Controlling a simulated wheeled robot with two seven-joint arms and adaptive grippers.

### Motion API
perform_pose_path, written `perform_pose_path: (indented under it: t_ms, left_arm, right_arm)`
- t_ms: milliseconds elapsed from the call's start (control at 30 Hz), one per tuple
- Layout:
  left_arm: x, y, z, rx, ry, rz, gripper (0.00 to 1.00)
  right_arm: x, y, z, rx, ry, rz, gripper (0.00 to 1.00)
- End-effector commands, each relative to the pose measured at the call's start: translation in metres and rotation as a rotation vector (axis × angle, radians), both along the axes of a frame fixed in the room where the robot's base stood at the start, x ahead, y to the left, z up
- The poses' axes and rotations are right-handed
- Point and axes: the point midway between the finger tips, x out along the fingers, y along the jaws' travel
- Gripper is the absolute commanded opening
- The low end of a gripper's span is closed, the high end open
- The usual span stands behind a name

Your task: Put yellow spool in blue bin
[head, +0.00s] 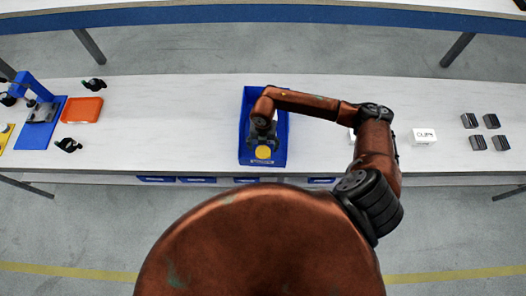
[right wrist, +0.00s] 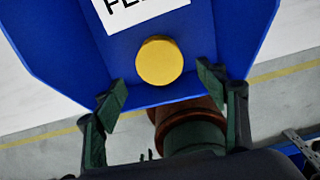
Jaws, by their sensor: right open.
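The blue bin (head: 243,151) stands on the white table in the middle of the head view. The yellow spool (head: 263,152) shows as a round yellow disc within the bin's outline, near its front end. In the right wrist view the spool (right wrist: 160,62) lies against the blue surface of the bin (right wrist: 70,50), below a white label. My right gripper (head: 263,138) is over the bin, close to the spool. Its two fingers (right wrist: 158,108) are spread, with nothing held between them. My left gripper is not in view.
At the right are a white box (head: 424,136) and several dark blocks (head: 485,132). The table on both sides of the bin is mostly clear.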

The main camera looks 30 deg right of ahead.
Motion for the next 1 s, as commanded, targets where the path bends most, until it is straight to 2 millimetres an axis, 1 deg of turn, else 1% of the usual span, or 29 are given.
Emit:
perform_pose_path:
  t_ms: [33, 100, 200, 300, 433, 1000]
  left_arm:
    - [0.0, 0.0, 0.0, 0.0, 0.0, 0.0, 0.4]
    - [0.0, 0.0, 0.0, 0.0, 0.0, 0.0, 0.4]
    - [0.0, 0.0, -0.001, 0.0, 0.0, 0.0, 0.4]
    - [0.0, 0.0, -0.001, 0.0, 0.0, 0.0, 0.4]
    - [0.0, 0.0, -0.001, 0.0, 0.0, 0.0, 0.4]
    - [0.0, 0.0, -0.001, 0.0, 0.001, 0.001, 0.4]
  right_arm:
    - [0.001, -0.001, 0.01, -0.001, -0.004, 0.001, 0.66]
    - [0.001, 0.0, 0.021, -0.001, -0.003, 0.0, 0.66]
    - [0.001, -0.001, 0.033, -0.001, -0.002, 0.0, 0.66]
    - [0.0, 0.0, 0.04, -0.001, -0.001, 0.0, 0.66]
    - [0.001, 0.0, 0.043, 0.001, -0.001, 0.0, 0.66]
    - [0.0, 0.0, 0.043, 0.0, 0.0, -0.001, 0.66]
